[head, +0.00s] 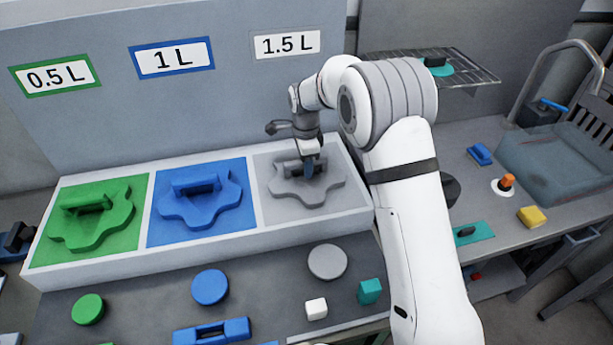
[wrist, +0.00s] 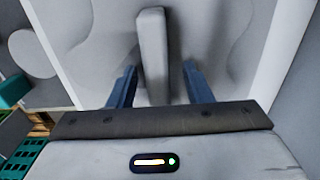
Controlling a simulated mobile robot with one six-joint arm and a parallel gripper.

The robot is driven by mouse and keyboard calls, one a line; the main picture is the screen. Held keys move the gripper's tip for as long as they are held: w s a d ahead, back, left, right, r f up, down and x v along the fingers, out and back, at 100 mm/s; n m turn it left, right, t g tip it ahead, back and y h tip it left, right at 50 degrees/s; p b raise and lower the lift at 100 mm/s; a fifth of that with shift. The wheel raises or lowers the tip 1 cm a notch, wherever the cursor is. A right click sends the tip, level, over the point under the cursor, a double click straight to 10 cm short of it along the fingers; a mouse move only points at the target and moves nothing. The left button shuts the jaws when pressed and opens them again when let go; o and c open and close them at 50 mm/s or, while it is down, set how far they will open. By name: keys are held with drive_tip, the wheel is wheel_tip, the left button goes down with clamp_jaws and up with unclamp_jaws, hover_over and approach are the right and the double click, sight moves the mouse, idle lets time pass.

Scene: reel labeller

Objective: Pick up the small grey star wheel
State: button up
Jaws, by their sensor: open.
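The grey star wheel (head: 312,195), a flat lobed plate with a raised bar handle, lies in the grey bay under the 1.5 L label. It is the only grey star wheel in view. My gripper (head: 310,172) is above it at the handle and partly hides it in the head view. In the wrist view my gripper (wrist: 159,72) is open, with one blue finger on each side of the grey handle (wrist: 152,35). Gaps show between the handle and both fingers. The wheel's plate (wrist: 215,50) shows faintly behind.
A blue star wheel (head: 205,207) and a green one (head: 93,226) lie in neighbouring bays of the white-edged tray (head: 215,238). Green, blue and grey discs (head: 328,262) lie in front. The labelled panel (head: 230,95) stands close behind. Small parts lie on the right bench.

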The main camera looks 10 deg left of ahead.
drive_tip(key=shift+f, duration=0.25)
idle(0.3)
clamp_jaws()
idle(0.5)
